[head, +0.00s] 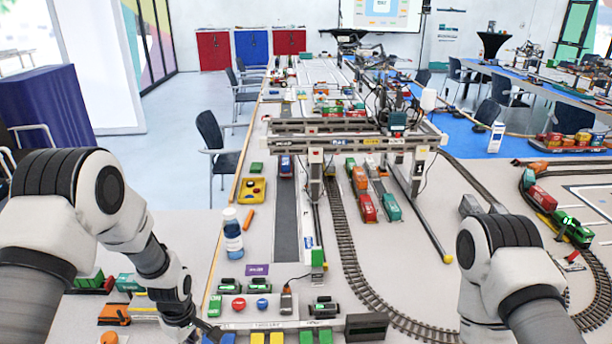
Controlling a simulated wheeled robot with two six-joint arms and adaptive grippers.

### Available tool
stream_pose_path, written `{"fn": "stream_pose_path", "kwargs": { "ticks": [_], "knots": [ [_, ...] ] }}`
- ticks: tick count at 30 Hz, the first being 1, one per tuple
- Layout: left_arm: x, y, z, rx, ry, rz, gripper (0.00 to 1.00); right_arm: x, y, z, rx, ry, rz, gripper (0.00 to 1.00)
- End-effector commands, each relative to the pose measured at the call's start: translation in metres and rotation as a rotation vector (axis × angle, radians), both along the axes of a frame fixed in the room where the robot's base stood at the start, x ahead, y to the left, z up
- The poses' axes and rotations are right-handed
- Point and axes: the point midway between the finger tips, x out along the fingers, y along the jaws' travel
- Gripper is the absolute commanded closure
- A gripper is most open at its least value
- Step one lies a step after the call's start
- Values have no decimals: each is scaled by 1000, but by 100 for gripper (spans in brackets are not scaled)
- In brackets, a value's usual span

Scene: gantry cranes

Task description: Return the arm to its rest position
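My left arm comes in from the left and bends down to the front edge of the table. My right arm stands at the lower right, bent downward. Its gripper is outside the picture.
A gantry crane (345,135) spans the table over curved train tracks (345,235). A blue and white bottle (232,236), a yellow tray (251,189) and an orange stick (249,219) stand left of the grey lane. A control panel (262,303) with red and blue buttons lies at the front.

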Motion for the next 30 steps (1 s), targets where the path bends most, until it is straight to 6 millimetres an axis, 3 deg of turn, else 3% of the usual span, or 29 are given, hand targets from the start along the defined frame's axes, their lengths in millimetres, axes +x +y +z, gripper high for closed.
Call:
{"fn": "stream_pose_path", "kwargs": {
  "ticks": [1,8,14,17,20,21,23,24,27,30],
  "knots": [
    [-5,0,-13,0,14,0,100,0,0,-6,0,-1,0,60],
    [-48,-1,-54,-2,115,1,100,0,0,-18,0,-1,0,60],
    [-113,-3,-101,-11,219,-17,100,0,0,-33,0,-1,0,60],
    [-158,-5,-128,-26,263,-77,100,0,0,-43,0,0,0,60],
    [-225,-8,-158,-61,288,-237,100,0,0,-59,0,0,0,60],
    [-257,-9,-167,-81,280,-350,100,0,0,-66,0,0,0,60],
    [-287,-10,-164,-98,224,-549,100,0,0,-68,0,0,0,60],
    [-292,-10,-156,-94,168,-677,100,0,0,-65,0,0,0,60],
    [-279,-9,-146,-49,35,-921,100,1,0,-62,0,-1,0,60],
    [-263,-8,-147,-14,-28,-1044,100,1,0,-62,0,-1,0,60]
  ]
}}
